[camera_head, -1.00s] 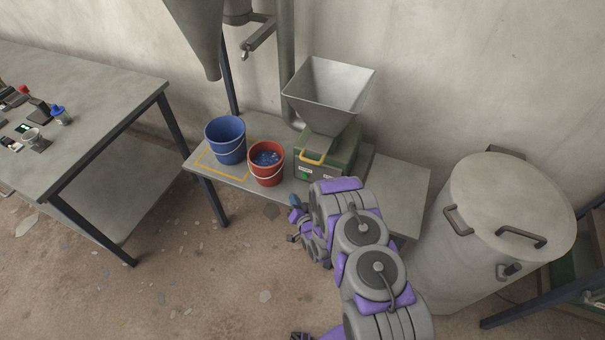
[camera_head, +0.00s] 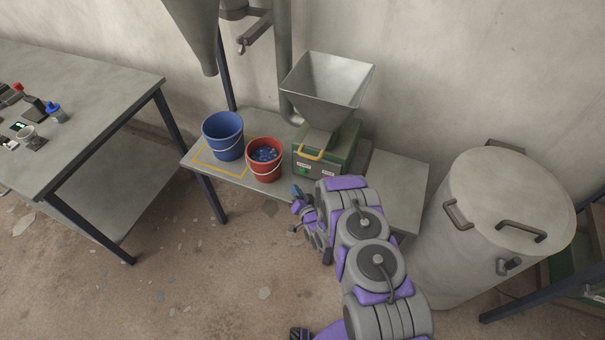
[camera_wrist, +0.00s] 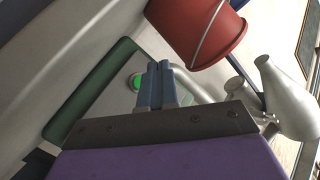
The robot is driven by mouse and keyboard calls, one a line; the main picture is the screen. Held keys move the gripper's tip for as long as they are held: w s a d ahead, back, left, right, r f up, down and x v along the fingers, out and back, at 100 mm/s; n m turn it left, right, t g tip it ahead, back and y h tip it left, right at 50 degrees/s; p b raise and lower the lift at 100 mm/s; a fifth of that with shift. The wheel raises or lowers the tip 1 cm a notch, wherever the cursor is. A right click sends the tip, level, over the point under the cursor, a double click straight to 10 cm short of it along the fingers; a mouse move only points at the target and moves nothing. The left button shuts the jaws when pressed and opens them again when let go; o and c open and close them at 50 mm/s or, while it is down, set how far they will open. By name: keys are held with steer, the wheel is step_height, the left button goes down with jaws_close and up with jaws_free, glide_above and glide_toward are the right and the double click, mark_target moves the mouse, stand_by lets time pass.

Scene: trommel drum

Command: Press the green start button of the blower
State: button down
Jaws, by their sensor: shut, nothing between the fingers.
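The blower (camera_head: 341,149) is a green machine with a pale front panel and a grey hopper on top, standing on the low bench. Its green start button (camera_head: 303,170) is at the lower left of the front panel. In the wrist view the green button (camera_wrist: 137,82) shows just left of my fingertips and is partly hidden by them. My gripper (camera_wrist: 159,66) is shut and empty, pointing toward the panel. I cannot tell whether the fingertips touch the button. In the head view my gripper (camera_head: 297,190) is in front of the bench, below the button.
A red bucket (camera_head: 265,172) with blue pieces stands just left of the blower and shows close to my fingers in the wrist view (camera_wrist: 196,28). A blue bucket (camera_head: 223,137) stands further left. A large grey drum (camera_head: 480,235) is at the right. A work table (camera_head: 95,75) is at left.

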steer(key=shift+w+d+b, duration=0.1)
steer(key=shift+w+d, duration=0.15)
steer(key=shift+w, duration=0.5)
steer(key=shift+w+d+b, duration=0.15)
steer(key=shift+w+d, duration=0.15)
steer(key=shift+w, duration=0.4)
steer(key=shift+w+d+b, duration=0.1)
steer(key=shift+w+d, duration=0.15)
steer(key=shift+w, duration=0.5)
steer(key=shift+w, duration=0.15)
stand_by(0.3)
steer(key=shift+w+d+r, duration=0.1)
steer(key=shift+w+d, duration=0.05)
steer(key=shift+w, duration=0.05)
steer(key=shift+w+d, duration=0.15)
steer(key=shift+w, duration=0.3)
stand_by(0.8)
steer(key=shift+s, duration=0.1)
steer(key=shift+s+a, duration=0.3)
steer(key=shift+s, duration=0.4)
steer(key=shift+s+p, duration=0.15)
steer(key=shift+p, duration=0.15)
